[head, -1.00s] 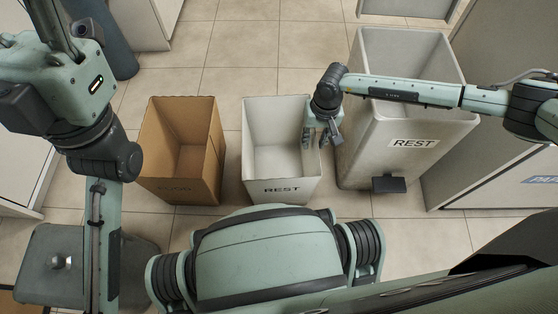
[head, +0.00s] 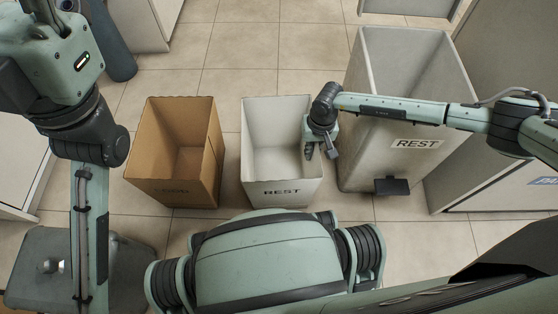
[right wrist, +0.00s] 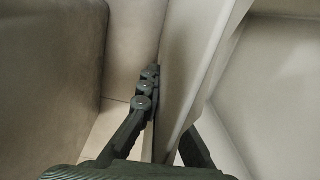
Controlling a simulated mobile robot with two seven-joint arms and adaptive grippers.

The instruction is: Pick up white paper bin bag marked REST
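The white paper bin bag (head: 282,191) marked REST stands upright and open on the floor, in the middle of the head view; I see no contents. My right gripper (head: 321,152) is at its right wall, pointing down. One finger is on the inner side and one on the outer side, with a gap between them. In the right wrist view the bag's wall (right wrist: 188,70) runs between the fingers of my right gripper (right wrist: 168,110); the inner finger is partly hidden by it. My left arm is at the left of the head view, its gripper fingers out of sight.
A brown paper bag (head: 174,191) stands left of the white one, with floor between. A tall grey bin (head: 385,165) marked REST stands close on the right, with a dark pedal (head: 392,187). Tiled floor (head: 250,60) is free behind the bags.

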